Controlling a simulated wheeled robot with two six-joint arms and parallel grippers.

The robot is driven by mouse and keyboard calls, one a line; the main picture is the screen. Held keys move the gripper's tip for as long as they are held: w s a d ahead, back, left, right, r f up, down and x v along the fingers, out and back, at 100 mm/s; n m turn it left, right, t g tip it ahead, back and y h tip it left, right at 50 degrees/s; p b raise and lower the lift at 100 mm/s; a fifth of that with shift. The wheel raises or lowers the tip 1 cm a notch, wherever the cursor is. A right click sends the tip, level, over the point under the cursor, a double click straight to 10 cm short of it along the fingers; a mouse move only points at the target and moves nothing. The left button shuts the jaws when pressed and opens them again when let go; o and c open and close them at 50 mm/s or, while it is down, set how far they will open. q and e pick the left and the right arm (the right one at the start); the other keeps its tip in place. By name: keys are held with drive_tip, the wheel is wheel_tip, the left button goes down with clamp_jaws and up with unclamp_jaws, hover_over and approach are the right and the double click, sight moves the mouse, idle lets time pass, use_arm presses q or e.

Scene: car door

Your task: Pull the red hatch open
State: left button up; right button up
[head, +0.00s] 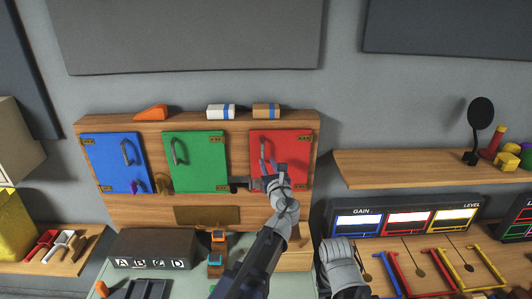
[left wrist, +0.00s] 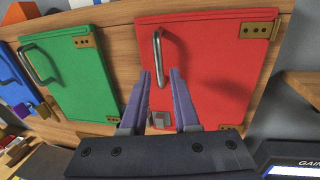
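The red hatch (head: 295,150) is the rightmost of three coloured doors in the wooden board and looks shut. It also fills the middle of the left wrist view (left wrist: 215,65). Its upright metal handle (left wrist: 157,55) is near its left edge, with hinges on the right. A small metal block (left wrist: 160,118) shows low on its left side, between my fingers. My left gripper (head: 272,169) is in front of the hatch's lower left part. In the left wrist view my left gripper (left wrist: 161,75) is open and empty, its fingertips either side of the handle's lower end; contact cannot be told.
A green door (head: 195,160) and a blue door (head: 117,162) stand to the left, both looking shut. Coloured blocks (head: 221,112) lie on top of the board. A wooden shelf (head: 400,168) and a panel with lit displays (head: 408,216) are to the right.

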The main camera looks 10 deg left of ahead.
sight(263, 154)
use_arm(q)
drive_tip(key=x, duration=0.7)
drive_tip(key=shift+w+a, duration=0.15)
drive_tip(key=shift+w, duration=0.05)
clamp_jaws()
drive_tip(key=shift+s, duration=0.1)
idle(1.1)
